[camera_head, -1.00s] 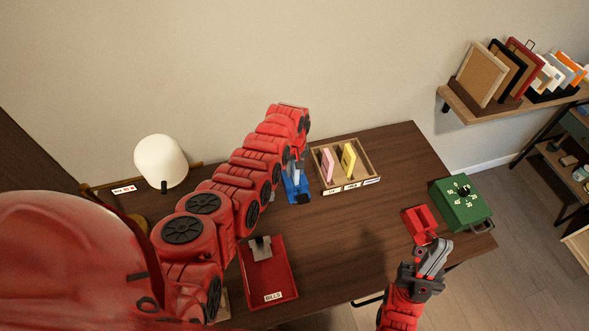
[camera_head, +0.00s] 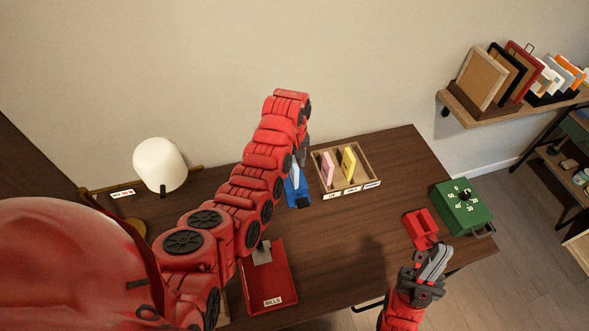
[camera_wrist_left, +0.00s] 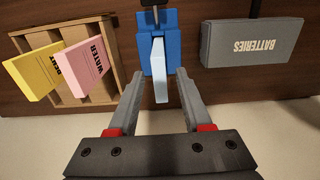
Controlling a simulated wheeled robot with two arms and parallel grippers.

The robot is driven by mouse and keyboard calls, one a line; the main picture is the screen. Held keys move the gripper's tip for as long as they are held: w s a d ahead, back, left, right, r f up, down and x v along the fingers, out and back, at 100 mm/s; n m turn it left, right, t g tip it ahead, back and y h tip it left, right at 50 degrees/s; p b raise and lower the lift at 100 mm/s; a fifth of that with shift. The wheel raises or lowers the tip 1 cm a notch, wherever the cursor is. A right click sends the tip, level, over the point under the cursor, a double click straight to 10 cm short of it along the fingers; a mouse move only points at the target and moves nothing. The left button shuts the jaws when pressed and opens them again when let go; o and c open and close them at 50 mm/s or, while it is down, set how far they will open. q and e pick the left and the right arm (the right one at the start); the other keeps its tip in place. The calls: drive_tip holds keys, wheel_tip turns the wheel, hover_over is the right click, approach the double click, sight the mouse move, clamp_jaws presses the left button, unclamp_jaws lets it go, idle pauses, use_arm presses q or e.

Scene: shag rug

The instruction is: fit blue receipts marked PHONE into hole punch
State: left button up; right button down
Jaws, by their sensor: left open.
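The blue hole punch (camera_head: 299,198) lies on the desk, left of the wooden sorter, and shows in the left wrist view (camera_wrist_left: 158,22). A pale blue slab, the receipts (camera_wrist_left: 160,80), stands on edge in the punch's slot; no PHONE mark is readable from here. My left gripper (camera_wrist_left: 159,72) is open, its fingers on either side of the receipts with gaps showing. In the head view my left gripper (camera_head: 302,156) is partly hidden by its own arm. My right gripper (camera_head: 437,262) hangs near the desk's front right; its finger gap is unclear.
The wooden sorter (camera_head: 370,174) holds a pink WATER slab (camera_wrist_left: 88,65) and a yellow RENT slab (camera_wrist_left: 35,70).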

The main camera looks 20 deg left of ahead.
use_arm(q)
wheel_tip(320, 180, up, 5)
drive_tip(key=shift+w+f, duration=0.1)
drive_tip(key=shift+r, duration=0.45)
